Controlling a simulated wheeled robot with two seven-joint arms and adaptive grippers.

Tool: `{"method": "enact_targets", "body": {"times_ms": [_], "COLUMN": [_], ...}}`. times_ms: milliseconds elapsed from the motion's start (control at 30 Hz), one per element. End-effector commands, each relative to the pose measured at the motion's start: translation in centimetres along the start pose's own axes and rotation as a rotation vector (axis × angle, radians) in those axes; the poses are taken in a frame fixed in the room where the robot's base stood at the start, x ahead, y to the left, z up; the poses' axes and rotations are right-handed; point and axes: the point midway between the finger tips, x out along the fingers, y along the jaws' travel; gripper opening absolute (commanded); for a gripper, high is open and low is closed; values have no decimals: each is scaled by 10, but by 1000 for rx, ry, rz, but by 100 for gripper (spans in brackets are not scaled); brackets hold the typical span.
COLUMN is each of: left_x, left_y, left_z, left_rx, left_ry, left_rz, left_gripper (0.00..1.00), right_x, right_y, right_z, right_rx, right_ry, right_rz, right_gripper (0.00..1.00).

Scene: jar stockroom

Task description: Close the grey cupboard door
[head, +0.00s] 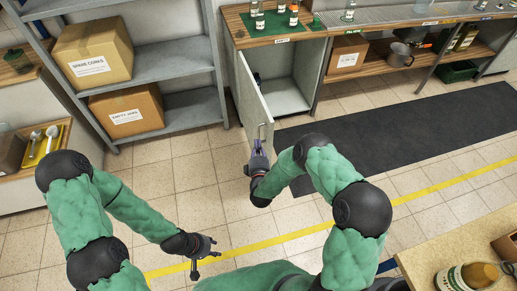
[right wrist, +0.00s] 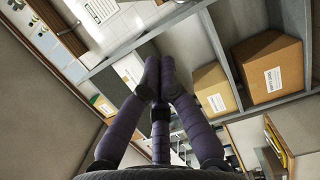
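The grey cupboard door (head: 253,98) stands wide open in the head view, swung out from the cupboard (head: 287,94) under the wooden counter. A small handle (head: 262,131) shows near the door's free edge. My right gripper (head: 259,148) is just in front of that edge, close to the handle; I cannot tell whether it touches. In the right wrist view its dark fingers (right wrist: 158,75) are drawn together with nothing visible between them. A broad grey panel at the left there (right wrist: 35,90) is probably the door. My left gripper (head: 207,257) is open and empty above the floor.
A grey shelf unit (head: 175,65) with two cardboard boxes stands left of the door. A dark mat (head: 390,135) lies on the tiled floor at right. A wooden table (head: 430,262) with a jar is at the lower right. The floor left of the door is clear.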

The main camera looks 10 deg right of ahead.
Motion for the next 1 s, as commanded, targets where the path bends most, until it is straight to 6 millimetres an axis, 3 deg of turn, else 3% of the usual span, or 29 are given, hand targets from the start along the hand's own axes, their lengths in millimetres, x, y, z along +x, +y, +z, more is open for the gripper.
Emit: {"method": "enact_targets", "body": {"times_ms": [300, 600, 1000], "left_x": [21, 30, 30], "left_y": [-7, -11, -11], "left_z": [-1, -2, -2], "left_rx": [0, 0, 0], "left_ry": [0, 1, 1], "left_rz": [0, 0, 0], "left_gripper": [40, 40, 40], "right_x": [60, 68, 68], "right_y": [-3, -2, -1], "right_z": [0, 34, 39], "right_rx": [2, 1, 2], "right_ry": [0, -1, 1], "right_rz": [1, -2, -2], "right_gripper": [0, 0, 0]}}
